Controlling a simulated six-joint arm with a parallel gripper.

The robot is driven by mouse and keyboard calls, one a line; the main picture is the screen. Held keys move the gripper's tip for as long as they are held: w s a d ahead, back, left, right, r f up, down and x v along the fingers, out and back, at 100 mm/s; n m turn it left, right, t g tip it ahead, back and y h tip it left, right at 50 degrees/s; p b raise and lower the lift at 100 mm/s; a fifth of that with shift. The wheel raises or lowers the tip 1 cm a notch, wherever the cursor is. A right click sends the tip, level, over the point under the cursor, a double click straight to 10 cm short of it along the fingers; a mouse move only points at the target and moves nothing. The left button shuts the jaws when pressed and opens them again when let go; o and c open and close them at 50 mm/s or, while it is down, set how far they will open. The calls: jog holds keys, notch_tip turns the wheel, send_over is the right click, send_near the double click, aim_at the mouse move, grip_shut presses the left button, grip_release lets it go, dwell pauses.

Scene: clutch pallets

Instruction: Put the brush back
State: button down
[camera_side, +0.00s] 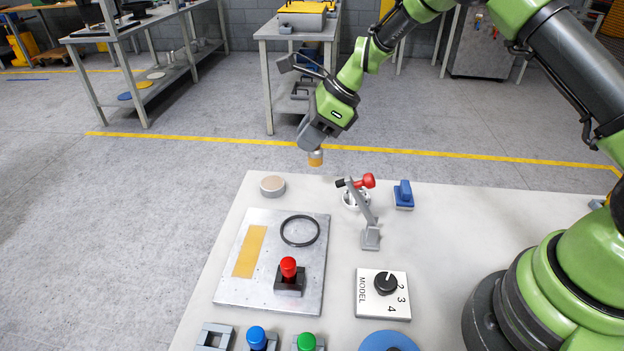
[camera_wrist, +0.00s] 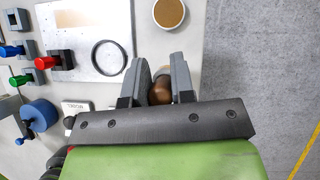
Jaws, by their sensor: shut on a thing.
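My gripper (camera_side: 314,143) is shut on the brush and holds it in the air beyond the table's far edge region, at the upper left. The brush (camera_side: 315,158) shows a tan lower end under the fingers in the side view. A round grey pot (camera_side: 272,187) with a tan top stands on the table below and to the left of the gripper. The pot (camera_wrist: 169,14) is also ahead of the fingers in the wrist view.
A metal plate (camera_side: 225,289) carries a tan strip, a black ring (camera_side: 300,231) and a red-knobbed clamp (camera_side: 288,275). A grey lever stand (camera_side: 370,236), a blue-handled block (camera_side: 403,195) and a MODEL dial (camera_side: 383,294) stand to the right.

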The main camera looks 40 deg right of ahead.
notch_tip(320, 180, down, 8)
jog(key=shift+r, duration=0.2)
jog(key=shift+f, duration=0.1)
jog(key=c, duration=1)
grip_release()
jog(key=shift+o, duration=0.2)
